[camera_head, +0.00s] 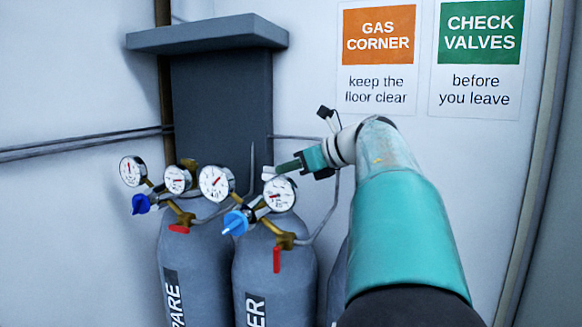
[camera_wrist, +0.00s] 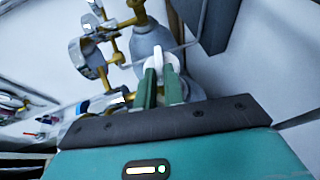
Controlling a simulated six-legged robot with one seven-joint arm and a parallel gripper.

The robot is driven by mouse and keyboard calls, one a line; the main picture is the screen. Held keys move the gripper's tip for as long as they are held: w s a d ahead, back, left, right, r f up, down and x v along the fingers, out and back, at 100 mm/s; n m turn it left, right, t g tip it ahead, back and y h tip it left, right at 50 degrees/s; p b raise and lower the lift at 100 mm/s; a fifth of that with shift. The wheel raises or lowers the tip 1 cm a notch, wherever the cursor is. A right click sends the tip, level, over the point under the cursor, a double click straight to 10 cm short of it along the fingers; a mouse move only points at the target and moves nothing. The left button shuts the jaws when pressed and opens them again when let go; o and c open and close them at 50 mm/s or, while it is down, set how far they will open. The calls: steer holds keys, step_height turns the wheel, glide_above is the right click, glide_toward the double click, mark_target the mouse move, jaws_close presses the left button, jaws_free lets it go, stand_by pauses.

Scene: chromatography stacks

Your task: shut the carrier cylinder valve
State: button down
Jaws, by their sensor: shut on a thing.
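A grey cylinder (camera_head: 272,290) with a label ending in "ER" stands in the middle of the head view. Its red lever (camera_head: 277,259) hangs downward below the brass valve (camera_head: 285,241). Above it are two round gauges and a light blue knob (camera_head: 236,222). My gripper (camera_head: 278,169) is above and behind the right gauge (camera_head: 279,194), apart from the red lever. In the wrist view its green fingers (camera_wrist: 160,88) are close together, shut on a small white piece (camera_wrist: 158,62). I cannot tell what this piece belongs to.
A grey cylinder (camera_head: 188,270) labelled "PARE" stands to the left, with a dark blue knob (camera_head: 141,204) and a red lever (camera_head: 179,229) lying sideways. Another cylinder (camera_head: 337,285) is mostly hidden behind my arm. Thin pipes (camera_head: 335,205) run close behind my gripper.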

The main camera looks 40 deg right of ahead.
steer(key=shift+s+a+m+t+h, duration=0.15)
steer(key=shift+a+m+h, duration=0.1)
steer(key=shift+m+h, duration=0.4)
steer(key=shift+a+m+t+h, duration=0.15)
steer(key=shift+a+m+h, duration=0.1)
steer(key=shift+m+h, duration=0.4)
steer(key=c, duration=1.5)
jaws_free()
steer(key=shift+s, duration=0.15)
steer(key=v, duration=1.3)
steer(key=shift+s, duration=0.25)
steer(key=shift+r, duration=0.1)
